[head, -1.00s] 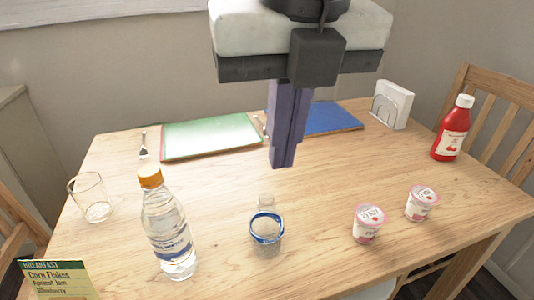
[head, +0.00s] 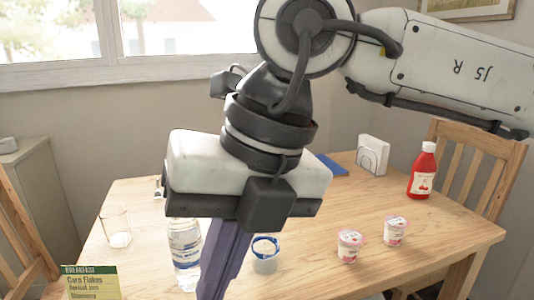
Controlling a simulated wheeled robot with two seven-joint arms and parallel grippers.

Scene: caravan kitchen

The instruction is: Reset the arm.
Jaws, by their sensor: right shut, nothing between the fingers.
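My right gripper (head: 222,262) is in the middle of the head view, high and close to the camera, with its arm coming in from the right. Its purple fingers point down, are together and hold nothing. They overlap the view of the table between the water bottle (head: 184,248) and a small blue-rimmed jar (head: 265,255). The gripper body hides the back left of the table and most of the mats there. My left gripper is not in view.
On the wooden table (head: 320,275) stand a glass (head: 116,228), two yogurt cups (head: 349,246) (head: 395,231), a ketchup bottle (head: 422,171) and a napkin holder (head: 372,155). A breakfast card (head: 91,282) is at the lower left. Chairs (head: 462,190) stand around the table.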

